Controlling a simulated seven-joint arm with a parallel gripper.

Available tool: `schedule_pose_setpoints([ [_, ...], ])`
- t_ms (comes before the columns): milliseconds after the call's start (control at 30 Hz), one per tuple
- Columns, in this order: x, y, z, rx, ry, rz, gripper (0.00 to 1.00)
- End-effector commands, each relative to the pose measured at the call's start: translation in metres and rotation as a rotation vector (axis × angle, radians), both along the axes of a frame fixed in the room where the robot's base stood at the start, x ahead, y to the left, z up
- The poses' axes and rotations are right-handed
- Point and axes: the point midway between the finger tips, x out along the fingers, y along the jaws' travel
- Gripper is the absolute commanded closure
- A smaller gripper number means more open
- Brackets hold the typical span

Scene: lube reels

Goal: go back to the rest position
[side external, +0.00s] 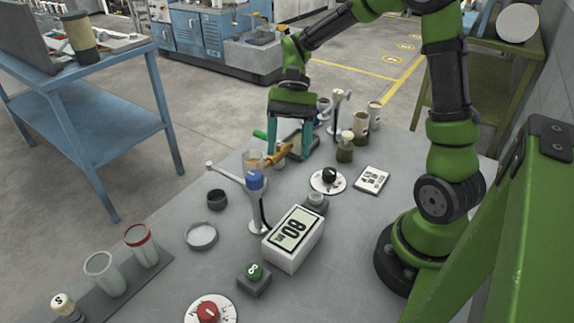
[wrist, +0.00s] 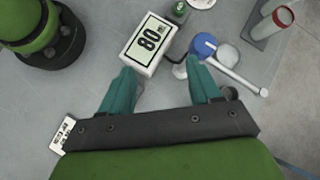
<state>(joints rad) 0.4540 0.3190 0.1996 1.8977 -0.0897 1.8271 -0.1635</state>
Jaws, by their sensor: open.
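My gripper (side external: 289,150) hangs above the far half of the grey table (side external: 165,275), pointing down, with its teal fingers apart. A stand with a blue part (side external: 255,180) and a sideways arm is left of the box in the side view. I cannot tell how high the fingertips are.
Two cups, one red-rimmed (side external: 141,244), stand at the near left. A red knob (side external: 208,312), a green knob (side external: 254,272) and a black dial (side external: 329,176) are on the table. Jars (side external: 361,125) stand at the back. An orange-handled tool (side external: 278,155) shows near the fingers.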

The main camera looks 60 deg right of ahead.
Motion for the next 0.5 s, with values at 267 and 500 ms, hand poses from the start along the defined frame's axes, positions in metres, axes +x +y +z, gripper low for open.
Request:
schedule_pose_setpoints([
  [267, -0.037, 0.013, 0.034, -0.322, -0.46, 0.149, 0.37],
  [500, -0.059, 0.017, 0.061, -0.489, -0.874, 0.21, 0.37],
])
